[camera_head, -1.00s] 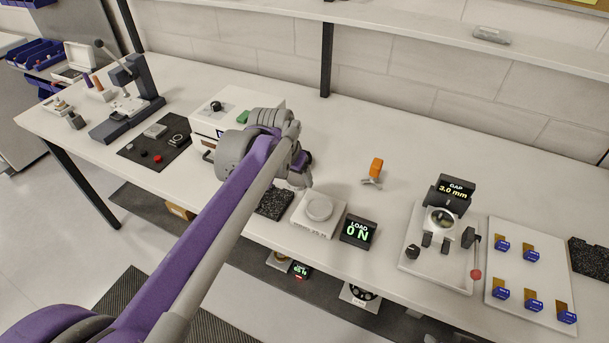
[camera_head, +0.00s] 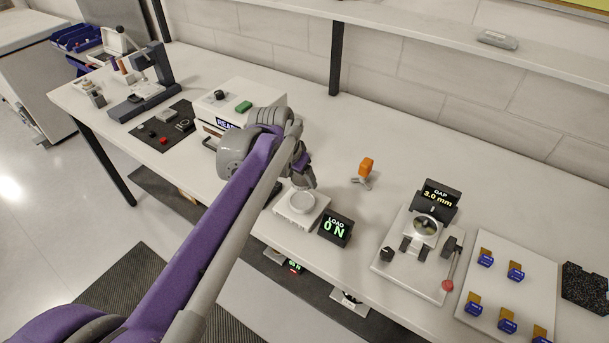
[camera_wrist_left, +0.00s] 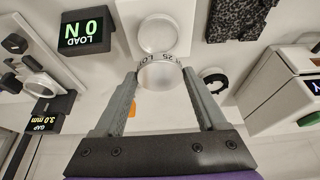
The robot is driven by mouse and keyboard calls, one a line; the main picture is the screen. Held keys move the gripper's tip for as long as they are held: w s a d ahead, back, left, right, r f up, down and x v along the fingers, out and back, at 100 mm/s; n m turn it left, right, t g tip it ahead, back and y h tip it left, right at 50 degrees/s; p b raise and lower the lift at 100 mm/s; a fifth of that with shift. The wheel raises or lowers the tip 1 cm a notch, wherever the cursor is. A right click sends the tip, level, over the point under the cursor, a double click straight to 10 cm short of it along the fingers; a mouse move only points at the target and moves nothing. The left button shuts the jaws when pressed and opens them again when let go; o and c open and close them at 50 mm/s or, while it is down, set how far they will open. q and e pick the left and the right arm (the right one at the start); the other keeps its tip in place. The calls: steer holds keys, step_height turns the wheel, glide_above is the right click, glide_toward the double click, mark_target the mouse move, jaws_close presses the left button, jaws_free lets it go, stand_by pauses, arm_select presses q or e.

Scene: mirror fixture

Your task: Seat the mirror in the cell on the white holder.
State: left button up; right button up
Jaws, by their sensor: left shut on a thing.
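My left gripper (camera_head: 308,180) is above the back edge of a white load cell (camera_head: 296,215) in the head view. In the left wrist view, its two fingers (camera_wrist_left: 161,76) are shut on the rim of a pale round disc, which looks like the mirror (camera_wrist_left: 160,77). The mirror cannot be made out in the head view. The white holder (camera_head: 388,268) stands to the right, with a round cell (camera_head: 427,224) at its upper part and a GAP display reading 3.0 mm behind it. The holder also shows at the left wrist view's left edge (camera_wrist_left: 38,84). My right gripper is not in view.
A LOAD display (camera_head: 336,228) reading 0 N stands between load cell and holder. An orange-topped piece (camera_head: 366,168) stands behind. A lever with a red knob (camera_head: 448,285) is at the holder's right. A white panel with several blue clips (camera_head: 540,280) lies further right.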

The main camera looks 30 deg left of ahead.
mark_target(303, 201)
arm_select(q)
steer(key=shift+a+f+b, duration=0.15)
steer(key=shift+f+b, duration=0.4)
steer(key=shift+f, duration=0.4)
step_height(303, 201, down, 2)
steer(key=shift+s+f+b, duration=0.1)
steer(key=shift+f+b, duration=0.15)
steer(key=shift+b, duration=0.65)
steer(key=shift+f+b, duration=0.45)
steer(key=shift+f, duration=0.4)
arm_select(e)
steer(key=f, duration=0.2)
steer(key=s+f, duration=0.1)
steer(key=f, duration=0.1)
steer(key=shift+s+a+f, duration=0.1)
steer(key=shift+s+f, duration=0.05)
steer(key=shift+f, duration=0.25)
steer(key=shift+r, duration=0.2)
arm_select(q)
steer(key=shift+f, duration=0.6)
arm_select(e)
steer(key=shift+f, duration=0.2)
arm_select(q)
steer(key=o, duration=1.4)
steer(key=shift+f, duration=0.1)
